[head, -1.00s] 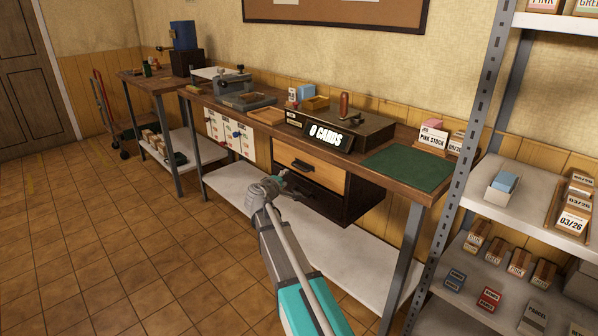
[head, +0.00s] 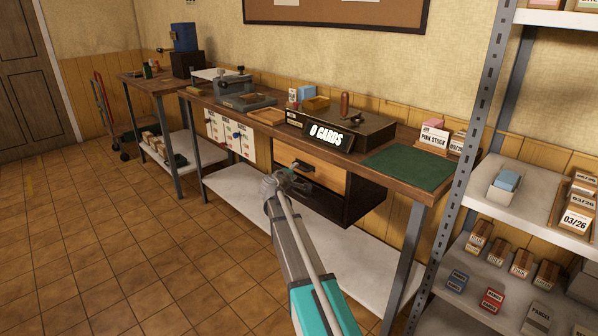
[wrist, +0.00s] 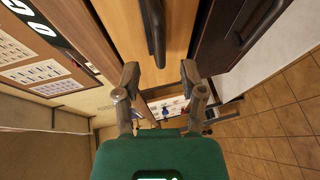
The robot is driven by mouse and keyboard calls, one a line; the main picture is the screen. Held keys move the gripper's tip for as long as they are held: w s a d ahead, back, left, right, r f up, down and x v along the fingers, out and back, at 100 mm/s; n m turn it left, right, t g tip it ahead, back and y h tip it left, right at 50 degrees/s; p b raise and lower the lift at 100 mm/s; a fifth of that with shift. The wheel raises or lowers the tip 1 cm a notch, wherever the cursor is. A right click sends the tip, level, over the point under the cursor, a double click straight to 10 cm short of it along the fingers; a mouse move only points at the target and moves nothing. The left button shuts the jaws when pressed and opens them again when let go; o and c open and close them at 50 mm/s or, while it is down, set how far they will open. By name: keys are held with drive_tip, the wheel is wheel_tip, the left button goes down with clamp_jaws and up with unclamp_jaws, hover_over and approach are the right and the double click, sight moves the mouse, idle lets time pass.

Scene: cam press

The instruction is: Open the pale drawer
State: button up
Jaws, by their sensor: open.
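The pale drawer (head: 322,172) is a light wood front under the workbench, above a dark drawer front. It looks shut. Its dark bar handle (wrist: 154,35) runs across the pale front in the wrist view and shows partly behind my gripper in the head view. My gripper (wrist: 160,74) is open and empty. Its two fingertips are in front of the pale drawer, one to each side of the handle's line in the wrist picture. The handle's near end appears just beyond the fingertips, and I see no contact.
The dark drawer (wrist: 225,35), with its own handle, is directly below the pale one. The workbench top (head: 400,140) overhangs both. A white lower shelf (head: 240,198) runs beneath. A metal rack (head: 450,190) stands at the right. The tiled floor at left is clear.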

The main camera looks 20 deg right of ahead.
sight(300, 168)
drive_tip(key=shift+b+x, duration=0.4)
drive_tip(key=shift+x, duration=2.2)
clamp_jaws()
drive_tip(key=shift+a, duration=0.1)
drive_tip(key=shift+s, duration=0.15)
